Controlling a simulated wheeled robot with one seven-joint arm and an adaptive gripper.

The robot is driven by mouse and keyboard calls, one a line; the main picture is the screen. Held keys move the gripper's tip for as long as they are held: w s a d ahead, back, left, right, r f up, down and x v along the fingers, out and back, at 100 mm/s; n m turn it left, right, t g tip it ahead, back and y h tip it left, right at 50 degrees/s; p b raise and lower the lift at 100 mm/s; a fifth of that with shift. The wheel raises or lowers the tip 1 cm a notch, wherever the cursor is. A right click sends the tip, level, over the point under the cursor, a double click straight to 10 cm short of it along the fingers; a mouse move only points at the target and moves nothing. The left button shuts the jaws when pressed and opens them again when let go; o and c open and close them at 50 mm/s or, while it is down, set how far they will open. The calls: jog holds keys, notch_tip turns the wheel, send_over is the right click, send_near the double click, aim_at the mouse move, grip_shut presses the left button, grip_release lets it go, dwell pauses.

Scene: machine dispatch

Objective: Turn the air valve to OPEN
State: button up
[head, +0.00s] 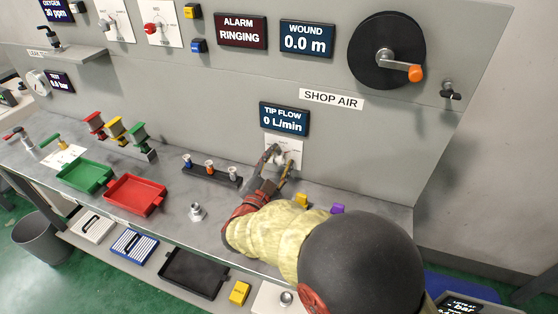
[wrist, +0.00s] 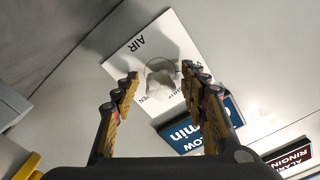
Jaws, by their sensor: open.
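The air valve is a pale round knob (wrist: 160,78) on a white plate (wrist: 117,66) marked AIR, with part of the word OPEN showing beside the knob in the wrist view. My gripper (wrist: 158,82) is open, with one finger on each side of the knob. I cannot tell whether the fingers touch it. In the head view my gripper (head: 277,160) reaches the same plate (head: 296,147) under the TIP FLOW display (head: 284,118), which reads 0 L/min. My fingers partly hide the knob there, and its exact setting is unclear.
A SHOP AIR label (head: 331,98) and a black reel with an orange handle (head: 387,52) are on the panel above. A dark rack with small fittings (head: 211,174), a red tray (head: 134,194) and a green tray (head: 85,175) are on the bench left of my arm.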

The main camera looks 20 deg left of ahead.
jog(key=s, duration=0.8)
jog(key=s+a, duration=0.1)
jog(key=s, duration=0.3)
jog(key=shift+w, duration=0.1)
